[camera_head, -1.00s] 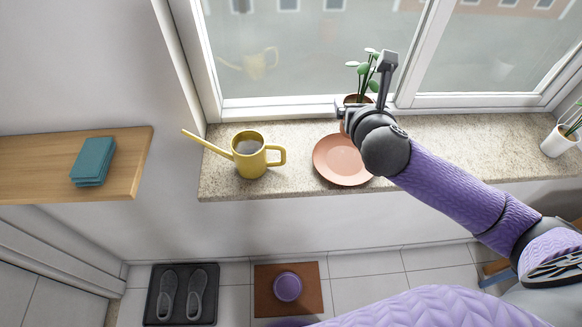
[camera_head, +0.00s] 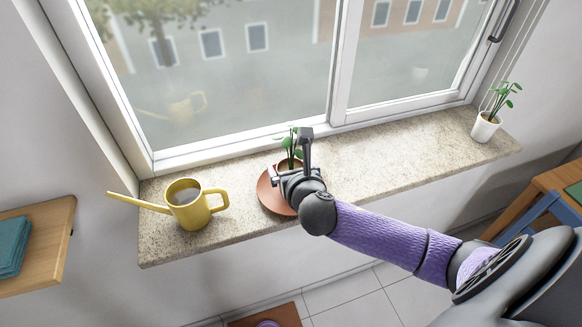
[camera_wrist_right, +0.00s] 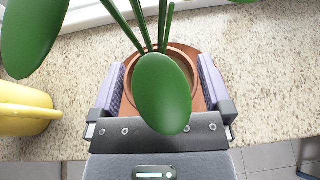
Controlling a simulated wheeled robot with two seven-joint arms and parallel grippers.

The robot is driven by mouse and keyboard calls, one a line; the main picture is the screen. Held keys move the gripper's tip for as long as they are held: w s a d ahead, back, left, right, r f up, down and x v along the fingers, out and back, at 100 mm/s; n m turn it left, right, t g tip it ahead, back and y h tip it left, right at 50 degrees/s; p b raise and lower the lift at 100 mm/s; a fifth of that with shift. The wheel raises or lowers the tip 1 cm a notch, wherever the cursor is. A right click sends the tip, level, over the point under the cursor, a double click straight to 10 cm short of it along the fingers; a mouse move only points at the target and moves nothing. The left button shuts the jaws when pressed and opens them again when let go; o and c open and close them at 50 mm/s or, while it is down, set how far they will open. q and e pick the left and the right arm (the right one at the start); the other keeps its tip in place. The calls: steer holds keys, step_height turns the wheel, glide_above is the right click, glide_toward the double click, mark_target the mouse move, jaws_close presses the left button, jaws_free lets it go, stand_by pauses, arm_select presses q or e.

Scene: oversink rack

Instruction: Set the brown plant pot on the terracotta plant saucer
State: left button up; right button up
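The brown plant pot (camera_head: 286,164), holding a green leafy plant (camera_head: 291,143), is at my right gripper (camera_head: 291,176) over the back part of the terracotta saucer (camera_head: 268,197). The saucer lies on the stone sill. In the right wrist view the pot's round rim (camera_wrist_right: 190,57) sits between the two fingers of the right gripper (camera_wrist_right: 163,88), which is shut on it. A big leaf hides much of the pot there. The pot looks upright. Its base is hidden, so I cannot tell whether it touches the saucer. My left gripper is out of view.
A yellow watering can (camera_head: 188,207) stands on the sill (camera_head: 400,158) left of the saucer. A white pot with a plant (camera_head: 485,127) stands at the far right end. The window (camera_head: 240,85) is close behind. The sill between saucer and white pot is clear.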

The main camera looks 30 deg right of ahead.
steer(key=shift+s+r, duration=0.25)
steer(key=shift+r, duration=0.05)
steer(key=p+v, duration=0.3)
steer(key=v, duration=0.8)
steer(key=shift+s, duration=0.2)
stand_by(0.8)
